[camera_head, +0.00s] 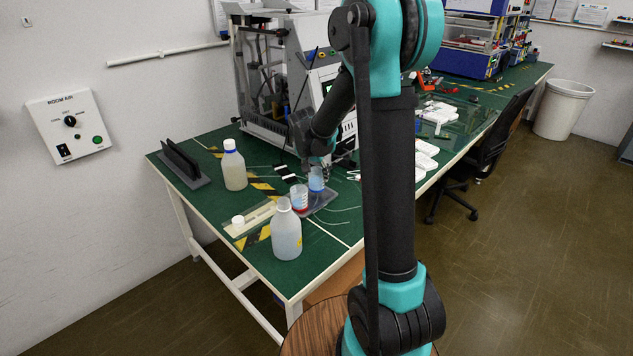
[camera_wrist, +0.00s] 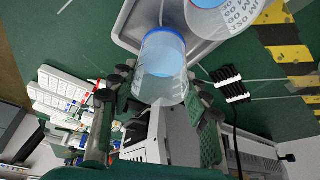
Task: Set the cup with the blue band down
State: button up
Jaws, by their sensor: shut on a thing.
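The cup with the blue band (camera_head: 316,182) is at the far side of a grey tray (camera_head: 325,203) on the green table. In the wrist view this clear cup (camera_wrist: 160,60) with its blue ring sits between the two fingers of my gripper (camera_wrist: 160,84), which is shut on it. In the head view my gripper (camera_head: 323,166) reaches to the cup from behind. The cup looks about upright. I cannot tell whether its base touches the tray. A second cup with a red band (camera_head: 299,198) stands close beside it; its printed side (camera_wrist: 232,18) shows in the wrist view.
An open bottle (camera_head: 286,236) stands at the front, with a loose white cap (camera_head: 238,220) near it. A black rack (camera_head: 182,162) is at the table's left edge. A machine (camera_head: 280,80) stands behind.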

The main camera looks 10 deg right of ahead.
aim_at(317, 180)
jog(key=shift+f, duration=1.6)
jog(key=o, duration=0.9)
jog(key=shift+f, duration=0.1)
jog(key=shift+o, duration=0.2)
jog(key=v, duration=1.2)
jog(key=s+d+f+n, duration=0.2)
jog(key=s+f, duration=0.1)
jog(key=s, duration=0.5)
jog(key=s+d+f+n+y, duration=0.1)
jog(key=s+d+f+n, duration=0.1)
jog(key=s, duration=0.7)
jog(key=s+d+f+n+y, duration=0.1)
jog(key=s+d+f+n, duration=0.1)
jog(key=s+f, duration=0.3)
jog(key=s, duration=0.4)
jog(key=shift+s+d, duration=0.15)
jog(key=shift+d, duration=0.05)
